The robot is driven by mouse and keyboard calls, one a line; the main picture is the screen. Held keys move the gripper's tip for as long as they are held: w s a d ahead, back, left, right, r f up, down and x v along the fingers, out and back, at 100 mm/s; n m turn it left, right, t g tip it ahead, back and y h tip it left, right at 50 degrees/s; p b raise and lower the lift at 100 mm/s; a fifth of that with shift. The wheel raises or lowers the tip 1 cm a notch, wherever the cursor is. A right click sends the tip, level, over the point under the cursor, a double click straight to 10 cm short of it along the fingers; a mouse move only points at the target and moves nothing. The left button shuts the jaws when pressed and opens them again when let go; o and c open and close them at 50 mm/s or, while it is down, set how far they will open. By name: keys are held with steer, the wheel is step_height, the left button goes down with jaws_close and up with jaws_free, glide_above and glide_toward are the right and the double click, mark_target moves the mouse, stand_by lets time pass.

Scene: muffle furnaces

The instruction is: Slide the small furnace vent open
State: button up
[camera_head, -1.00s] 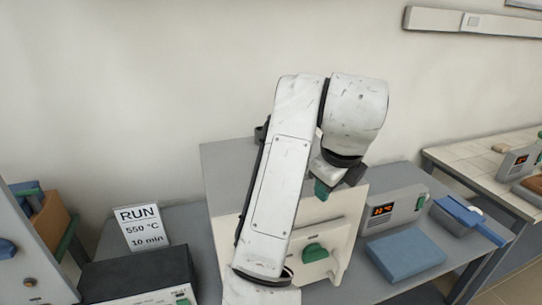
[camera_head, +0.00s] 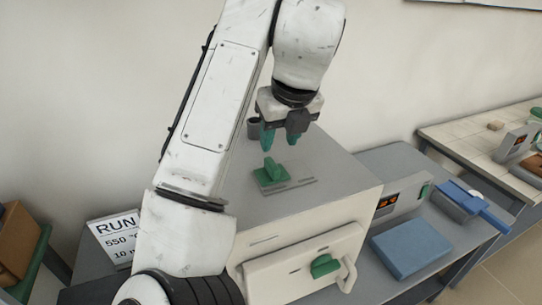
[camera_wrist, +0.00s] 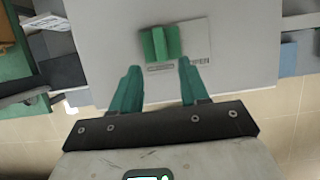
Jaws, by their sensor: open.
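The small furnace (camera_head: 330,190) is a light box with a grey top and a cream front door. On its top is the vent, a green slider with a raised knob (camera_head: 273,171) on a grey plate (camera_head: 300,184). My gripper (camera_head: 281,140) hangs above the furnace top with green fingers pointing down, just above and behind the knob in the head view. In the wrist view the green knob (camera_wrist: 160,43) lies ahead of and between the open fingers (camera_wrist: 160,75). The fingers are apart and empty, and do not appear to touch the knob.
A control box with a red display (camera_head: 402,197), a blue block (camera_head: 410,248) and a blue-handled tool (camera_head: 482,224) lie to the right. A RUN 550 °C sign (camera_head: 112,238) stands left.

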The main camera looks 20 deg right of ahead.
mark_target(273, 163)
steer(key=p+x, duration=0.1)
steer(key=x, duration=0.7)
steer(key=shift+w+f, duration=0.15)
steer(key=shift+f, duration=0.2)
jaws_close()
steer(key=shift+d, duration=0.15)
